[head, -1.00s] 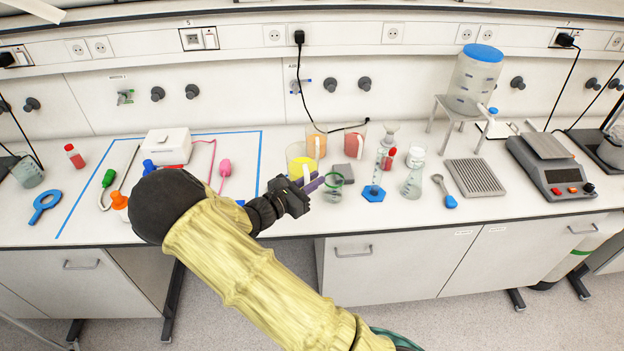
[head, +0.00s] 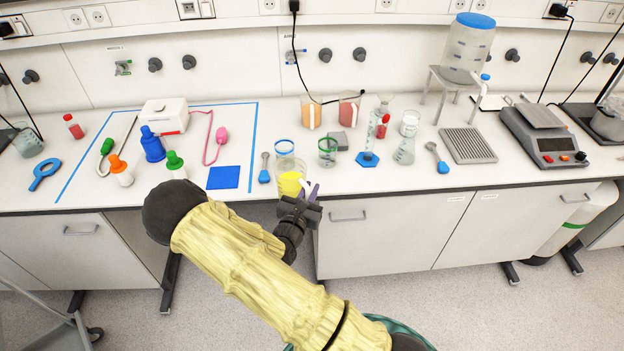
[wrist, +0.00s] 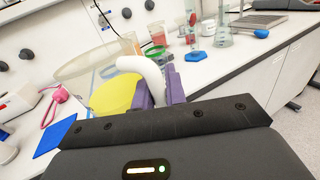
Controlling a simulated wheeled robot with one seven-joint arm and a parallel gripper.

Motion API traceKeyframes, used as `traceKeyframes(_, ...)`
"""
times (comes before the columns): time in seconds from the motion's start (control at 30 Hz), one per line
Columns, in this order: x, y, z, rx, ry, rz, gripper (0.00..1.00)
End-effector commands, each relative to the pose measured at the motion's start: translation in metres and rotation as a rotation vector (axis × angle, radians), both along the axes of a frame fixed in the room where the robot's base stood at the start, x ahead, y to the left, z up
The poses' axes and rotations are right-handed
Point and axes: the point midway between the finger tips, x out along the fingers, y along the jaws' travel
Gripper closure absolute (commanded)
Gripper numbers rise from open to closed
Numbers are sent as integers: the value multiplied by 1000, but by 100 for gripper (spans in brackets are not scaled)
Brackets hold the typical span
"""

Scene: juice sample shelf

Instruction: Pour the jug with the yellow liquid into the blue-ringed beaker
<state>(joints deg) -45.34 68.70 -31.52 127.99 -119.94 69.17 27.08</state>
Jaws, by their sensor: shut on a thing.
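The clear jug with yellow liquid (head: 290,184) is held near the bench's front edge, looking close to upright. My gripper (head: 309,191) is shut on its white handle, with purple fingers either side of it; in the wrist view the jug (wrist: 88,80) and handle (wrist: 143,68) show large. The yellow liquid stays inside the jug. The blue-ringed beaker (head: 284,147) stands on the bench just behind the jug, which overlaps its lower part in the head view. Whether it holds anything is hard to tell.
A green-ringed beaker (head: 327,152) stands close to the right, with a grey block (head: 341,138) beside it. Orange (head: 311,115) and red (head: 348,112) jugs stand behind. A blue spoon (head: 264,170) and blue square (head: 223,178) lie left. A blue-based cylinder (head: 368,159) is farther right.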

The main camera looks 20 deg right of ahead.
Motion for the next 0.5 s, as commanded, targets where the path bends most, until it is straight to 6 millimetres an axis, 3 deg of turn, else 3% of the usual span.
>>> traceKeyframes(0.03,-4,0,-23,-11,7,51,100)
traceKeyframes(0.1,-7,3,-45,-10,8,124,100)
traceKeyframes(0.5,-38,13,-148,-7,5,457,100)
